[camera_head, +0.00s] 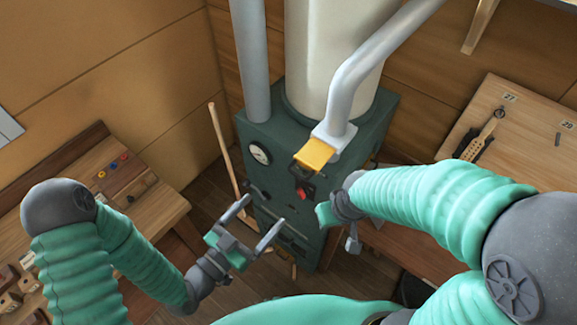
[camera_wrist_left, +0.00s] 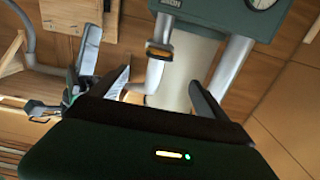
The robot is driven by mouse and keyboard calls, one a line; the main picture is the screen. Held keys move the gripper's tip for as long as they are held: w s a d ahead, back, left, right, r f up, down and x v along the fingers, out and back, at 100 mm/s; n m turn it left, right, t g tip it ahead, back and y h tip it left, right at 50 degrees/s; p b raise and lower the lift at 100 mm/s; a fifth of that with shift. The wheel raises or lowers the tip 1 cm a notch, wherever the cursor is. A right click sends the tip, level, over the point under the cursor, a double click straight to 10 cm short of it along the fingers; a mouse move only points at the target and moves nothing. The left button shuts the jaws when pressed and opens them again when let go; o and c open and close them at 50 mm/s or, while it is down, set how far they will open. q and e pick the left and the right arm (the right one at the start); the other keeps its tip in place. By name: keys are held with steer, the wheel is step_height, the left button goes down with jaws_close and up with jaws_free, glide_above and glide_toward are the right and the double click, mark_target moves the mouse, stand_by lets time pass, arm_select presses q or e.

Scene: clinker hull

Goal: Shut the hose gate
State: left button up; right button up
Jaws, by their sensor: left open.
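The hose gate looks to be the yellow flap (camera_head: 314,153) at the lower end of a bent grey pipe (camera_head: 352,85), by the top front edge of a dark green machine (camera_head: 275,135). In the left wrist view the yellow piece (camera_wrist_left: 158,50) shows between and beyond my fingers. I cannot tell how far it is open. My left gripper (camera_head: 263,212) is open and empty, below and left of the flap, apart from it, in front of the cabinet. My right gripper (camera_head: 338,218) is below and right of the flap, seen edge-on; its jaws are unclear.
A gauge (camera_head: 260,153) and a red switch (camera_head: 303,193) are on the cabinet front. A pale wooden pole (camera_head: 224,150) leans at its left. Wooden benches stand left (camera_head: 165,205) and right (camera_head: 535,125). The space between my left gripper and the flap looks clear.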

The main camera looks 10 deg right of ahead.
mark_target(297, 174)
arm_select(q)
steer(key=b+x, duration=0.8)
steer(key=x, duration=0.7)
steer(key=shift+f+b, duration=0.1)
steer(key=shift+b, duration=0.3)
steer(key=shift+w, duration=0.15)
steer(key=c, duration=0.6)
jaws_close()
arm_select(e)
steer(key=s+x, duration=0.2)
steer(key=x, duration=0.8)
steer(key=shift+s+f, duration=0.3)
steer(key=shift+f, duration=0.05)
